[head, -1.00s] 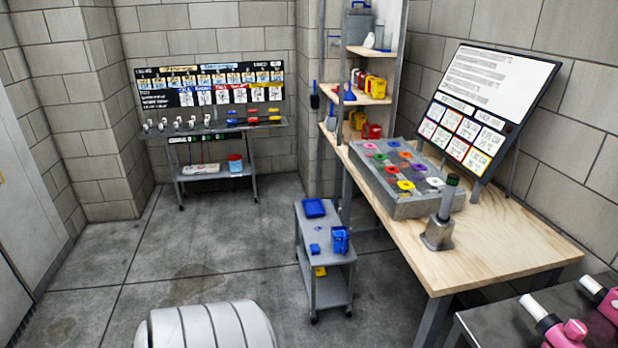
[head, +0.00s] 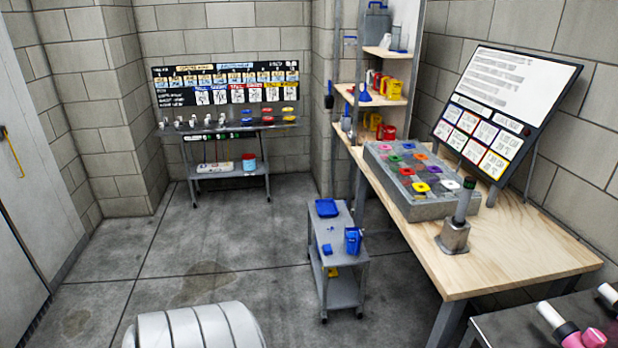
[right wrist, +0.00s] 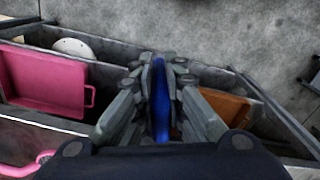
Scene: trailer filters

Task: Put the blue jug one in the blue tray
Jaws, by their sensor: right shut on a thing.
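A blue jug (head: 353,240) stands upright near the front right of the grey cart's top in the head view. The flat blue tray (head: 327,208) lies at the far end of that top. A small blue block-like thing (head: 326,249) lies left of the jug. In the right wrist view my right gripper (right wrist: 160,90) is shut on a narrow blue thing (right wrist: 161,105), mostly hidden between the fingers. I cannot tell what the held thing is or match it to the head view. My left gripper is in neither view.
The grey cart (head: 345,293) stands left of the wooden table (head: 530,240), with a yellow thing on its lower shelf. Floor left of the cart is clear. Below my right gripper are grey compartments with a pink tray (right wrist: 45,80) and an orange tray (right wrist: 222,108).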

